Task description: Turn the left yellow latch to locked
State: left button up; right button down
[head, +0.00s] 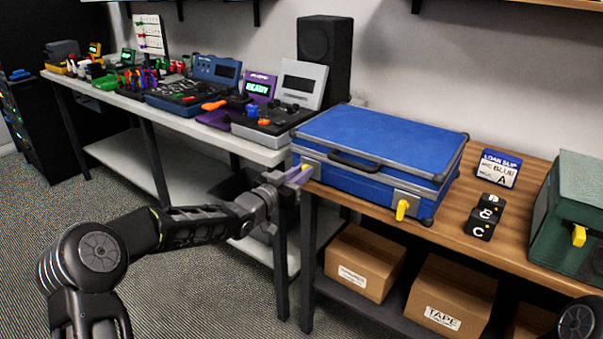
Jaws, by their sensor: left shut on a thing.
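The blue case (375,140) lies closed on the wooden bench, with its front facing me. Its left yellow latch (304,168) is at the front left corner, mostly covered by my left gripper (298,175). That gripper is shut on the latch, reaching in from the left. How far the latch is turned cannot be told behind the fingers. The right yellow latch (402,209) on the case's front is uncovered and its tab points downward. My right gripper is out of view; only a piece of my right arm shows at the bottom right.
A loan slip sign (498,168) reading BLUE and A, and black lettered blocks (484,216), stand right of the case. A green case (570,205) is at the far right. Cardboard boxes (450,297) fill the lower shelf. The left table (190,125) holds several devices.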

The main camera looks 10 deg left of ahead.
pick_arm(q)
grip_shut()
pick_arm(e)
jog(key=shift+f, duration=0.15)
pick_arm(q)
jog(key=m+b, duration=0.5)
jog(key=m, duration=0.1)
jog(key=f+m+b, duration=0.1)
jog(key=m+b, duration=0.5)
jog(key=d+m+b, duration=0.1)
jog(key=m+b, duration=0.4)
jog(key=b, duration=0.1)
jog(key=shift+s+d+f+m, duration=0.1)
jog(key=shift+s+f+m, duration=0.15)
jog(key=shift+m, duration=0.15)
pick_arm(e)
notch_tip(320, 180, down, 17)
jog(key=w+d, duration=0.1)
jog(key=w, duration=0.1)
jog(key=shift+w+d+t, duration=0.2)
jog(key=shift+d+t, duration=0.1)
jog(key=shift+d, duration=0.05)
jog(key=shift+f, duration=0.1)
